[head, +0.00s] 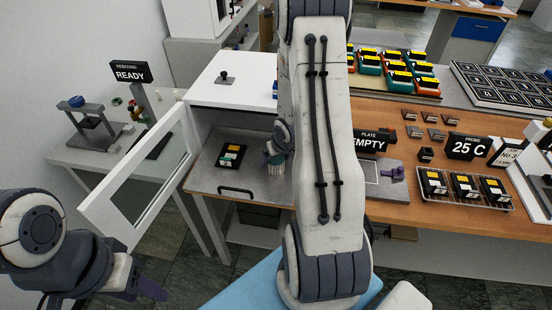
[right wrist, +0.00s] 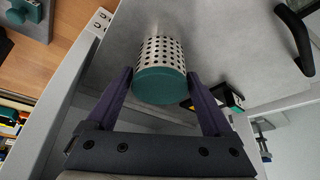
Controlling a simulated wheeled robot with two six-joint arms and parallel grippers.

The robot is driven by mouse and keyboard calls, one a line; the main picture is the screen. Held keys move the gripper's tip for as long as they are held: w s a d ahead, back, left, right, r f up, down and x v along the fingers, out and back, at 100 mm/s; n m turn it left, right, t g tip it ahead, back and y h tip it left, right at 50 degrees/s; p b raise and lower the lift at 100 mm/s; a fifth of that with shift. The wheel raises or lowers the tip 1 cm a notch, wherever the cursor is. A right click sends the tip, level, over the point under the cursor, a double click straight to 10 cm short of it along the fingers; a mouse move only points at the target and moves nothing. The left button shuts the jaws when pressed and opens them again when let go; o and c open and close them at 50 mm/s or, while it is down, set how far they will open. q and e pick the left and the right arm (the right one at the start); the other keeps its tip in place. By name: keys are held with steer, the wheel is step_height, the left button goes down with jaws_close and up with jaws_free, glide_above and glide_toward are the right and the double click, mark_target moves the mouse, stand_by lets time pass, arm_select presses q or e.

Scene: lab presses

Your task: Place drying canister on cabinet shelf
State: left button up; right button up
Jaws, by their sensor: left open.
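The drying canister (right wrist: 161,60), a perforated metal cylinder with a teal end, is between the purple fingers of my right gripper (right wrist: 160,78) in the right wrist view. The fingers lie close on both sides; whether they press on it is not clear. In the head view the canister (head: 277,167) is at the right of the grey cabinet shelf (head: 212,178), partly hidden by my right gripper (head: 272,155) and arm. Whether it rests on the shelf is unclear. The white cabinet (head: 235,78) has its glazed door (head: 143,165) open. My left gripper (head: 138,287) is open, empty, at lower left.
A black labelled block (head: 230,155) lies on the shelf left of the canister. A black handle (head: 236,191) is at the front edge. A side table with a READY sign (head: 131,73) stands left.

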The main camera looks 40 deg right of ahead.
steer(key=shift+r, duration=0.3)
steer(key=p+v, duration=0.6)
steer(key=v, duration=0.5)
steer(key=w+a+r+n, duration=0.25)
steer(key=a+r, duration=0.35)
steer(key=a, duration=0.4)
steer(key=s+a+r+n+g, duration=0.1)
steer(key=s+a+r+n, duration=0.1)
steer(key=s+a, duration=0.4)
steer(key=s+a+r+n+g+y, duration=0.1)
steer(key=s+a+r+n+g, duration=0.1)
steer(key=s+a, duration=0.5)
steer(key=s+a+r+n+g+y, duration=0.1)
steer(key=s+a+r+n, duration=0.3)
steer(key=a, duration=0.5)
steer(key=shift+s+a+g, duration=0.15)
steer(key=shift+s, duration=0.5)
steer(key=shift+s+a+g, duration=0.15)
steer(key=shift+s, duration=0.45)
